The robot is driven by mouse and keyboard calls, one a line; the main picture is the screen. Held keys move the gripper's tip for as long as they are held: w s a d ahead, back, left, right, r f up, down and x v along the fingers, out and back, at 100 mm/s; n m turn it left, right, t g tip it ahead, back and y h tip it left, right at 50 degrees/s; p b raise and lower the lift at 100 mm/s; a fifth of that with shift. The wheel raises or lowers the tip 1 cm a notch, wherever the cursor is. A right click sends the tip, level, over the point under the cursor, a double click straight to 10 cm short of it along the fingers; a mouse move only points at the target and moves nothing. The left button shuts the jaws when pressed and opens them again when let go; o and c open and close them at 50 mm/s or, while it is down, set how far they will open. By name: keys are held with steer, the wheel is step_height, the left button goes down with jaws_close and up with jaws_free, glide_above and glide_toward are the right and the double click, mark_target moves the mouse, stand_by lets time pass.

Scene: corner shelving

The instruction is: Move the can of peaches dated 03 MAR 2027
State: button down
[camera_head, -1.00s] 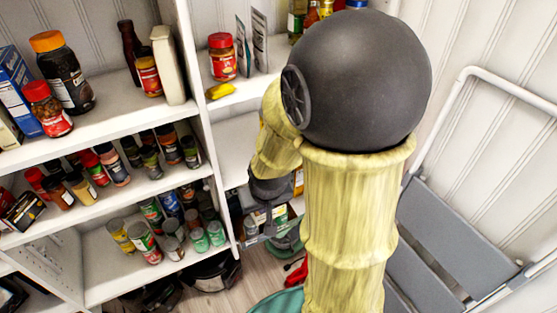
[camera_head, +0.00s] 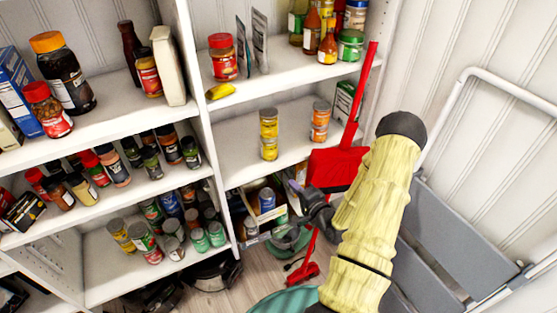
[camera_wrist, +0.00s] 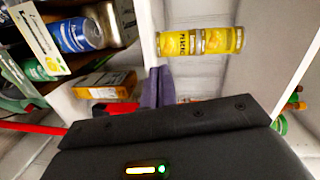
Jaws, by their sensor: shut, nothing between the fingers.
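Two yellow cans (camera_head: 268,134) stand one on top of the other on the middle right shelf. In the wrist view the yellow cans (camera_wrist: 200,42) appear sideways, with dark label lettering too small to read surely; no date is legible. Two orange-labelled cans (camera_head: 319,121) are stacked farther right on the same shelf. My gripper (camera_head: 297,189) is below and to the right of the yellow cans, near the shelf's front edge and apart from them. Its purple-grey fingers (camera_wrist: 157,82) are shut and empty in the wrist view.
A box holding a blue can (camera_head: 266,199) is below the middle shelf. A red dustpan (camera_head: 333,168) and its handle stand close beside my arm. A grey folding stepladder (camera_head: 433,248) is at the right. The shelf between the can stacks is clear.

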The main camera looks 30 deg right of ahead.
mark_target(274, 154)
steer(key=shift+s+d+r+m+t, duration=0.2)
steer(key=shift+s+d+m+t, duration=0.35)
steer(key=shift+m, duration=0.45)
steer(key=shift+w, duration=0.15)
steer(key=w+p, duration=0.1)
steer(key=w, duration=0.8)
steer(key=w+p, duration=0.1)
steer(key=w, duration=0.4)
steer(key=shift+a+p, duration=0.3)
steer(key=shift+p, duration=0.05)
steer(key=shift+s, duration=0.1)
